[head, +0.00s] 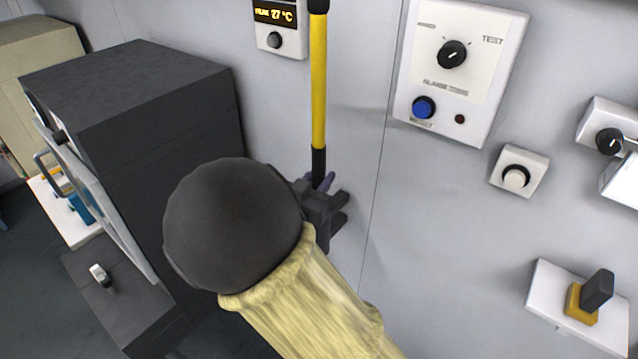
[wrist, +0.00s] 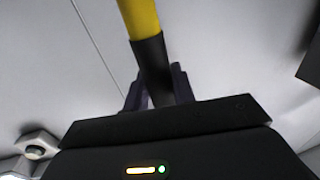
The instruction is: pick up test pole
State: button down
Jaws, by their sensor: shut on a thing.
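The test pole (head: 318,85) is a yellow rod with black end sections. It stands upright in front of the grey wall in the head view, and its top runs out of the picture. My gripper (head: 322,183) is shut on the black lower section of the pole. In the wrist view the pole (wrist: 152,60) rises between the two dark fingers of my gripper (wrist: 157,90), a little tilted. The pole's lowest end is hidden behind my gripper and arm.
A dark cabinet (head: 150,90) stands close on the left. Bare wall lies between.

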aim_at(314, 112)
notch_tip(314, 112, up, 16)
jog(key=shift+f+b, duration=0.2)
jog(key=shift+b, duration=0.75)
jog(key=shift+w+r, duration=0.15)
jog(key=shift+r, duration=0.35)
